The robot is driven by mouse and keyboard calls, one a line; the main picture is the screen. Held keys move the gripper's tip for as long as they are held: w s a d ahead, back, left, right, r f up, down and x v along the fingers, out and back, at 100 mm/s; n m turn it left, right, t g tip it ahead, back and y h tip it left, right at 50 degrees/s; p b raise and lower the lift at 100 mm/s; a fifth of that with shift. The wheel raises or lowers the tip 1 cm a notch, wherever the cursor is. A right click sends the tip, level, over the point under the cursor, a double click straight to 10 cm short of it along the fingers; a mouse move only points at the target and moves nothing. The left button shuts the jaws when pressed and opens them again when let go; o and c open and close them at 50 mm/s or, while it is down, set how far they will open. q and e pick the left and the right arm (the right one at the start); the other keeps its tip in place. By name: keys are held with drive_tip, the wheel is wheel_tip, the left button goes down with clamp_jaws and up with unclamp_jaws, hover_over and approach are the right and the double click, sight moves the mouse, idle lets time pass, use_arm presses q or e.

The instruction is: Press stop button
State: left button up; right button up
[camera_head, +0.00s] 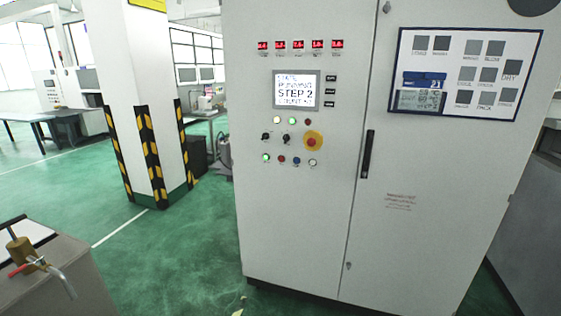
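A large red mushroom button on a yellow round plate (314,141) is on the left door of the grey control cabinet (300,220). A smaller red button (282,160) is in the bottom row, below and left of it. I cannot read any label that says which is the stop button. The cabinet's screen (297,91) shows text with "STEP 2" and what looks like "RUNNING". Neither of my grippers is in view, and nothing covers the buttons.
Black knobs (265,137) and lit lamps sit left of the mushroom button. A black door handle (368,155) is to its right. A bench with a brass fitting (24,251) is at lower left. A striped pillar (150,150) stands behind. Green floor between is clear.

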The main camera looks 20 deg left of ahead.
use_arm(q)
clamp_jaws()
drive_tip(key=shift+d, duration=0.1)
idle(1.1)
